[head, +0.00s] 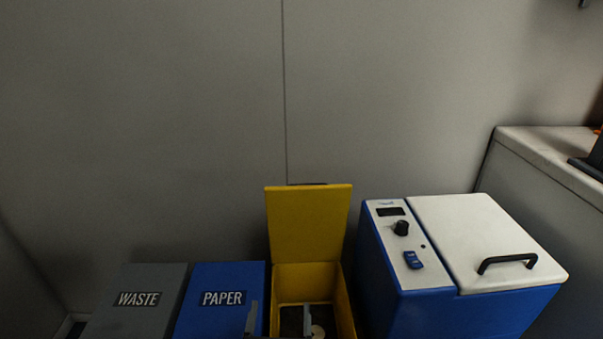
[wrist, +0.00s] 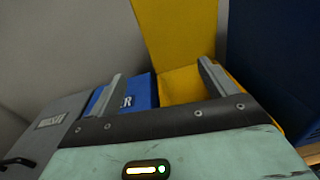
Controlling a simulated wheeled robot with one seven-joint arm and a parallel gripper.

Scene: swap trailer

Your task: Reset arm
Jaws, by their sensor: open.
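My gripper (head: 280,310) shows at the bottom edge of the head view, with two grey fingers apart and nothing between them. In the wrist view my gripper (wrist: 160,72) is also open and empty. One finger is in front of the blue PAPER bin and the other in front of the open yellow bin (head: 346,310). The yellow bin's lid (head: 309,222) stands upright; it also shows in the wrist view (wrist: 178,30). Inside that bin are a dark area and a small pale round thing (head: 318,331), partly cut off, which I cannot identify.
The closed grey WASTE bin (head: 137,299) and blue PAPER bin (head: 222,298) stand to the left. A blue and white cooler-like box (head: 480,240) with a black handle stands close on the right. A grey counter (head: 555,165) is beyond it. A plain wall is behind.

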